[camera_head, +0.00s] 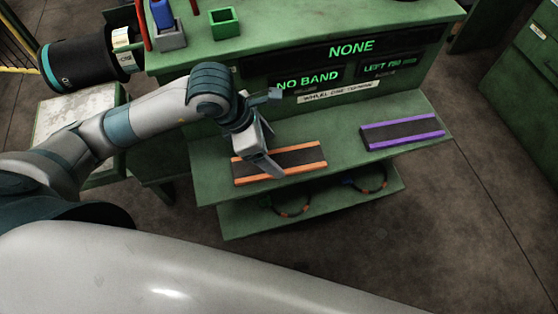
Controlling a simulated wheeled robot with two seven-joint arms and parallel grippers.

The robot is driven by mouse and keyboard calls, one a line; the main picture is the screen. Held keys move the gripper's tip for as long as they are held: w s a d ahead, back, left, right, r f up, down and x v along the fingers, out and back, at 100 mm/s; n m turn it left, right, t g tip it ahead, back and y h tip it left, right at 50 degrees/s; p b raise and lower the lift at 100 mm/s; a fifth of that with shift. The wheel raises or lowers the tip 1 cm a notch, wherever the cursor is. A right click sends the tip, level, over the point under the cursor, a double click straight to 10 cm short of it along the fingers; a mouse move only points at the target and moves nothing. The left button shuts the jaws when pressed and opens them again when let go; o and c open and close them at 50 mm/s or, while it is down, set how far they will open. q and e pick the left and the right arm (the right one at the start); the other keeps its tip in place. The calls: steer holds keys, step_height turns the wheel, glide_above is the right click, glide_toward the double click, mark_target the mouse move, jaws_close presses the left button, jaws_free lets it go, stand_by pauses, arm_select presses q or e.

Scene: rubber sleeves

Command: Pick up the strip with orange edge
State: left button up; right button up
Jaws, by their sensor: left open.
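The strip with orange edge (302,159) is dark with orange long edges. It lies flat on the green shelf (222,182) of the workbench. My left gripper (272,170) is above the left half of this strip, pointing down, and hides part of it. Its jaws are open and I see nothing held between them. I cannot tell whether the fingers touch the strip. A similar strip with purple edges (402,132) lies on the same shelf to the right. My right gripper is not in view.
Dark display panels reading "NONE" (352,47) and "NO BAND" (307,80) stand behind the shelf. Below it, a lower shelf holds dark rings (292,205). A green square holder (224,23) and a blue item (161,13) are on top. A black cylinder (78,65) is at left.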

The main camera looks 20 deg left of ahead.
arm_select(q)
steer(key=shift+f+p, duration=0.6)
steer(key=shift+f, duration=0.05)
steer(key=p+x, duration=0.1)
steer(key=x, duration=0.2)
steer(key=shift+a+f, duration=0.1)
steer(key=shift+w+f, duration=0.15)
steer(key=shift+f, duration=0.25)
steer(key=shift+c, duration=0.4)
steer(key=c, duration=1.1)
steer(key=shift+r+p, duration=0.1)
steer(key=shift+p, duration=0.2)
